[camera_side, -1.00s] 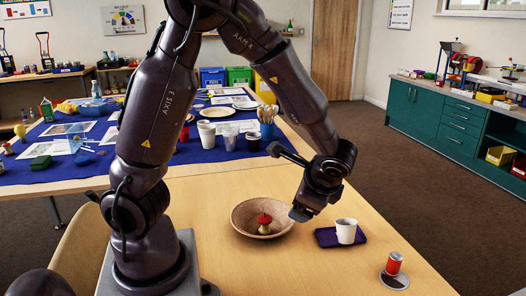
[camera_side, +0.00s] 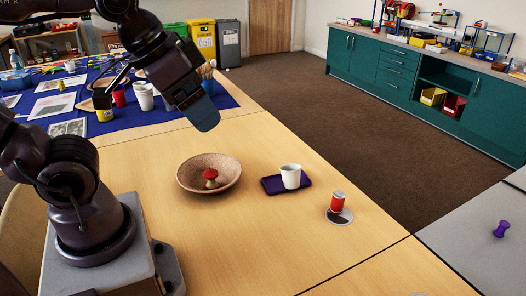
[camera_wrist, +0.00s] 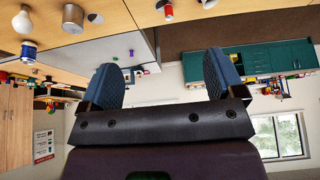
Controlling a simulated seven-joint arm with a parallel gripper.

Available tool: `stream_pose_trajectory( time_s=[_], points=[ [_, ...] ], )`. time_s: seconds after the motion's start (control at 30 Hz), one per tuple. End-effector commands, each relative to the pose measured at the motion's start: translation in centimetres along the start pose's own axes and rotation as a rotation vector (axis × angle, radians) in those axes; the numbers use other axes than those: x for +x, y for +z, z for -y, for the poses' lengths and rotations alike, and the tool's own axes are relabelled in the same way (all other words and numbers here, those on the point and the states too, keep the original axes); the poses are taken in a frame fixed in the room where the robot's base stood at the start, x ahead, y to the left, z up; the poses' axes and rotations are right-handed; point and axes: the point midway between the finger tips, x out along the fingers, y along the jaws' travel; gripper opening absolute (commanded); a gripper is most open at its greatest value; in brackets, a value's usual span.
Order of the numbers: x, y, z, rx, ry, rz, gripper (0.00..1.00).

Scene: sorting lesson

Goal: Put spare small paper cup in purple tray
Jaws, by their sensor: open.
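A white paper cup (camera_side: 290,177) stands upright on the small purple tray (camera_side: 270,186) on the wooden table. My gripper (camera_side: 203,114) is raised above the table, up and to the left of the cup and clear of it. In the wrist view, the two fingers of my gripper (camera_wrist: 163,80) are spread wide with nothing between them. A small white shape, perhaps the cup, is cut off at the top edge there.
A speckled bowl (camera_side: 228,172) with a red-capped mushroom (camera_side: 211,179) sits left of the tray. A red can (camera_side: 338,202) stands on a round coaster (camera_side: 339,217) to the right. White cups (camera_side: 144,97) stand on the blue cloth behind.

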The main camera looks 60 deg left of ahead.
Motion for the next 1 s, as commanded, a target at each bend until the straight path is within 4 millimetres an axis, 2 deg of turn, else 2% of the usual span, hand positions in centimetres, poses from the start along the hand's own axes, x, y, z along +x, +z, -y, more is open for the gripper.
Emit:
stream_pose_trajectory(
  time_s=[0.27,0.37,0.47,0.57,0.77,1.0],
  points=[
    [0.3,0.0,0.2,-0.007,-0.005,0.016,0.88],
    [1.7,0.2,0.5,-0.022,-0.012,0.085,0.88],
    [3.4,-0.6,1.2,-0.043,-0.024,0.17,0.88],
    [5.5,-2.4,2.1,-0.043,-0.038,0.251,0.88],
    [10.7,-6.2,4.5,0.108,-0.029,0.385,0.88],
    [19.3,-9.5,8.1,0.44,0.051,0.51,0.88]
  ],
)
